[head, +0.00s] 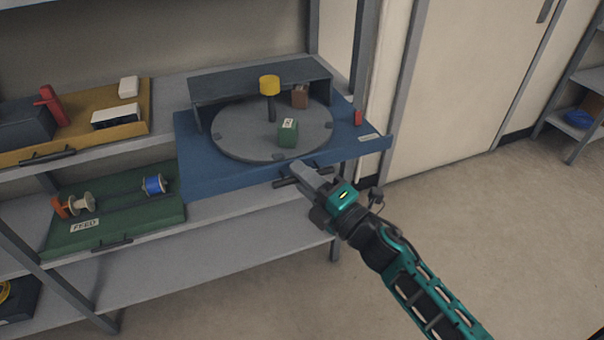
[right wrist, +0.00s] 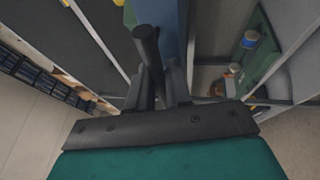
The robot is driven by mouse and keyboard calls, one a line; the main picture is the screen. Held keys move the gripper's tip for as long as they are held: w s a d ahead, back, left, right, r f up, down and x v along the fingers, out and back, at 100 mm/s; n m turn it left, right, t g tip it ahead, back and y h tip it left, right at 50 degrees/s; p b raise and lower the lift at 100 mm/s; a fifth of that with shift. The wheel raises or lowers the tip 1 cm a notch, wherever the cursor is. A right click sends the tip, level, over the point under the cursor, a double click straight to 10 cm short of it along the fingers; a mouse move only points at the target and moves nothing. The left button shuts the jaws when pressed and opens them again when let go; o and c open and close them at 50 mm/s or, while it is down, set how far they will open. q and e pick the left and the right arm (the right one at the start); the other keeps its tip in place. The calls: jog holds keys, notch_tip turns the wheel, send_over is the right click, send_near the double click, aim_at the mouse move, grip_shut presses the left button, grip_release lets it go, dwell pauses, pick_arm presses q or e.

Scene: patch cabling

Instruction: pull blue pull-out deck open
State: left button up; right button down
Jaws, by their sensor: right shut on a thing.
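The blue pull-out deck (head: 222,182) sits on the upper shelf in the head view and juts out past the shelf's front edge. It carries a grey round turntable (head: 232,143). My right gripper (head: 312,178) is at the deck's front edge, shut on the dark bar handle (head: 284,183). In the right wrist view the handle (right wrist: 146,42) runs between the fingers (right wrist: 157,88), with the blue deck (right wrist: 173,30) behind it. My left gripper is not in view.
A yellow deck (head: 140,122) and a green deck (head: 165,208) lie to the left. The floor (head: 480,215) at right is clear.

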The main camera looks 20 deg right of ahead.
jog(key=c, duration=1.4)
grip_release()
jog(key=shift+s, duration=0.1)
jog(key=b+v, duration=0.1)
jog(key=v, duration=1.1)
jog(key=shift+s+d+b, duration=0.25)
jog(key=shift+s+b, duration=0.05)
jog(key=shift+f, duration=0.15)
jog(key=s+a+f+m+g+h, duration=0.2)
jog(key=s+f+m+g+h, duration=0.1)
jog(key=f+m, duration=0.5)
jog(key=s+a+f+m+g+h+p, duration=0.1)
jog(key=s+a+f+m+g+h, duration=0.1)
jog(key=f+m, duration=0.7)
jog(key=s+m+g+h, duration=0.1)
jog(key=m+g, duration=0.1)
jog(key=m, duration=0.2)
